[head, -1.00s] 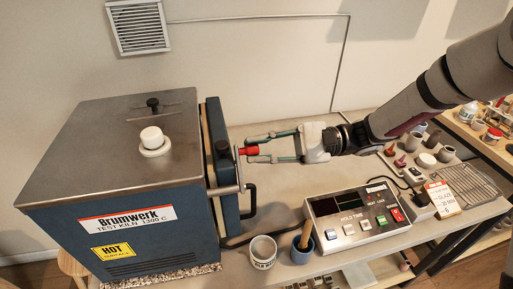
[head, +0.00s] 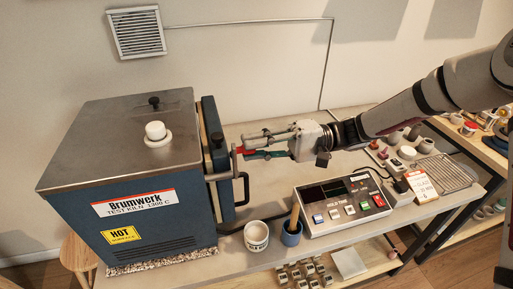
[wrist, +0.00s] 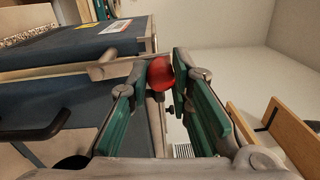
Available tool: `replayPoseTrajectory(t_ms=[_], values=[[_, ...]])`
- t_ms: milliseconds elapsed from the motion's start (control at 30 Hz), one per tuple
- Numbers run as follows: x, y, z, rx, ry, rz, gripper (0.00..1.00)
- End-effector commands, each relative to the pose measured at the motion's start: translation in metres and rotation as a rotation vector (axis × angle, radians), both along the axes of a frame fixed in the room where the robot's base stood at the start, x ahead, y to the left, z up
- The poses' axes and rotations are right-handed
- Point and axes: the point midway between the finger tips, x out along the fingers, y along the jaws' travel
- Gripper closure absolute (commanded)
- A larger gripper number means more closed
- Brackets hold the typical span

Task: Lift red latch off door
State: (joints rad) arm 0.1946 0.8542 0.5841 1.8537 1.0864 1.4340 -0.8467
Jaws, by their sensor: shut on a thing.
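The red latch grip (head: 243,150) sticks out at the right side of the kiln door (head: 210,130), on a grey metal lever (head: 234,164). My gripper (head: 248,147) reaches in from the right and is shut on the red grip, its fingers partly covering it. In the wrist view the rounded red grip (wrist: 161,74) sits between the green-padded fingers (wrist: 158,82), by the metal bar (wrist: 117,67). The door stands against the kiln body (head: 120,170). Whether the lever is clear of its catch cannot be told.
A black door handle (head: 243,190) is below the latch. A white cup (head: 257,237), a blue cup with a wooden handle (head: 291,233) and a controller box (head: 343,207) stand on the bench in front. The bench behind the gripper looks mostly clear.

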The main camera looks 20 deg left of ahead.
Motion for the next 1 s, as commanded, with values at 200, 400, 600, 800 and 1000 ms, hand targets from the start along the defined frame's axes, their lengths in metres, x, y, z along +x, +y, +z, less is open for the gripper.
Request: replayPoseTrajectory(t_ms=[200,400,600,800,1000], values=[[0.0012,0.0003,0.0009,0.018,-0.024,0.0,1.0],[0.0008,0.0003,0.0006,0.018,-0.028,0.001,1.0],[0.0005,0.0,0.0004,0.018,-0.027,0.002,0.74],[0.0007,0.0003,0.0,0.017,-0.026,0.002,0.59],[0.0016,-0.0005,-0.0003,0.016,-0.025,0.001,0.59]])
